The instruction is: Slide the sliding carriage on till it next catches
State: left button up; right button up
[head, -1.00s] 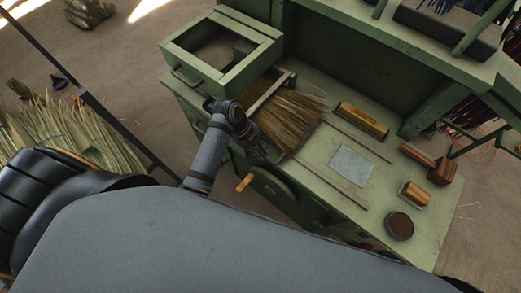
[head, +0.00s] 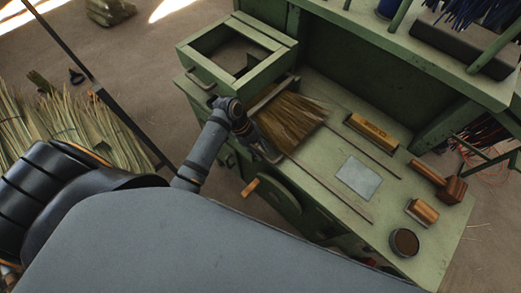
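A green open-topped frame (head: 271,68) with a bar handle (head: 201,88) stands at the bench's left end. It may be the sliding carriage, but I cannot tell for sure. A straw bundle (head: 292,118) fans out beside it toward the right, its left end hidden. My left gripper (head: 268,151) is at the bench's front edge, just below the straw. Its fingers are dark and small, so I cannot tell whether it touches the straw or the bench, or holds anything. My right gripper is not in view.
The green bench (head: 325,152) carries thin rails, a metal plate (head: 359,178), a wooden block (head: 373,131), a mallet (head: 452,189), a brush (head: 422,212) and a round tin (head: 404,241). A wooden-handled wheel (head: 276,196) is on its front.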

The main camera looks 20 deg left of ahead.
pick_arm(q)
jog(key=shift+o, duration=0.6)
jog(key=shift+a, duration=0.15)
jog(key=shift+a+r, duration=0.1)
jog(key=shift+r, duration=0.15)
jog(key=v, duration=1.1)
jog(key=shift+r, duration=0.2)
jog(key=shift+a, duration=0.1)
